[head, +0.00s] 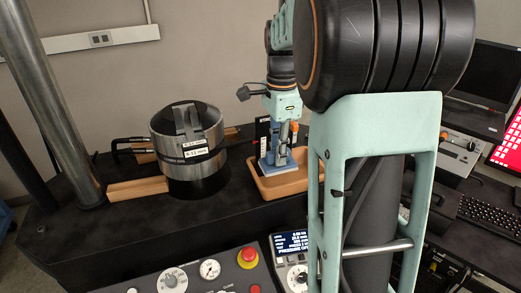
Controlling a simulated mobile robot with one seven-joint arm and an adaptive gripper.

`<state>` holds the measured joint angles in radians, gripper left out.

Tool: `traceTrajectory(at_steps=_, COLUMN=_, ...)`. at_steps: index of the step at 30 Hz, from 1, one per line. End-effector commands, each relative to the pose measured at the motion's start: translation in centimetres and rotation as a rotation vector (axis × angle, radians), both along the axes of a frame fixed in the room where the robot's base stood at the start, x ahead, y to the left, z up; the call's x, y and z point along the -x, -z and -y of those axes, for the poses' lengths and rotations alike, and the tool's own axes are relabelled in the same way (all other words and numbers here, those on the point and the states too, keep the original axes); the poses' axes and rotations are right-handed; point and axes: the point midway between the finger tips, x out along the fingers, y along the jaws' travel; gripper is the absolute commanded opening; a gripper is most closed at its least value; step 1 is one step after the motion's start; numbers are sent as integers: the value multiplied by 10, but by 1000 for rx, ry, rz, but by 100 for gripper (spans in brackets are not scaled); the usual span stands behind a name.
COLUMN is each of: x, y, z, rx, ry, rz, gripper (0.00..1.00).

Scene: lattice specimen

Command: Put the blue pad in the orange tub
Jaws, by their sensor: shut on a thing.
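The orange tub (292,184) is a shallow, tan-orange tray on the dark machine bed, right of the metal cylinder. My gripper (284,146) points down over the tub and is shut on the blue pad (268,162). The pad shows as a small blue piece at and below the fingertips, within the outline of the tub. I cannot tell whether it touches the tub floor. My own arm covers the right end of the tub.
A metal cylinder (172,140) with labels stands left of the tub. A wooden block (138,189) lies beside it. A control panel with a red button (248,254) is in front. A thick steel column (52,105) rises at left. A keyboard (489,215) lies at right.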

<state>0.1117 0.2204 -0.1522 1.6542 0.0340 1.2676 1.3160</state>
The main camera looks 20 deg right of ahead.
Motion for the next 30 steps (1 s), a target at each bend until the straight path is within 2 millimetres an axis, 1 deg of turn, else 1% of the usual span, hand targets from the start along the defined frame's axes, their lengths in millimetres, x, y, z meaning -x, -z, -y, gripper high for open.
traceTrajectory(at_steps=1, x=-4, y=12, z=5, rx=-2, ry=1, rz=-7, gripper=0)
traceTrajectory(at_steps=4, x=-14, y=27, z=14, rx=-2, ry=1, rz=-5, gripper=0)
traceTrajectory(at_steps=7, x=-19, y=36, z=20, rx=-2, ry=-1, rz=-3, gripper=0)
traceTrajectory(at_steps=13, x=-25, y=46, z=26, rx=-1, ry=0, rz=-3, gripper=0)
traceTrajectory(at_steps=18, x=-27, y=71, z=27, rx=-2, ry=-2, rz=-5, gripper=0)
traceTrajectory(at_steps=20, x=-27, y=78, z=27, rx=-2, ry=-3, rz=-4, gripper=0)
traceTrajectory(at_steps=30, x=-27, y=82, z=27, rx=-1, ry=-2, rz=-2, gripper=0)
